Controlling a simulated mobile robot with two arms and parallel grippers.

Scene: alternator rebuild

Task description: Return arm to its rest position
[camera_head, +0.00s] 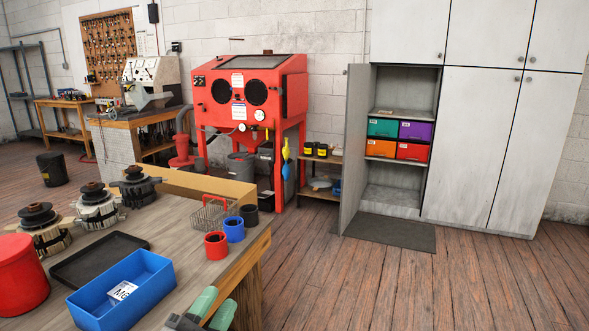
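My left gripper (211,306) shows at the bottom edge of the head view, in front of the workbench's near right corner. Its two green fingers stand apart with nothing between them. Most of the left arm is cut off by the bottom edge of the picture. My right gripper and arm are not in view.
The workbench (180,224) carries a blue bin (122,290), a black tray (99,259), a red canister (20,275), several alternator parts, a wire basket (211,216) and small cups. A red blasting cabinet (249,95) and an open cupboard (402,199) stand behind. The floor at right is clear.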

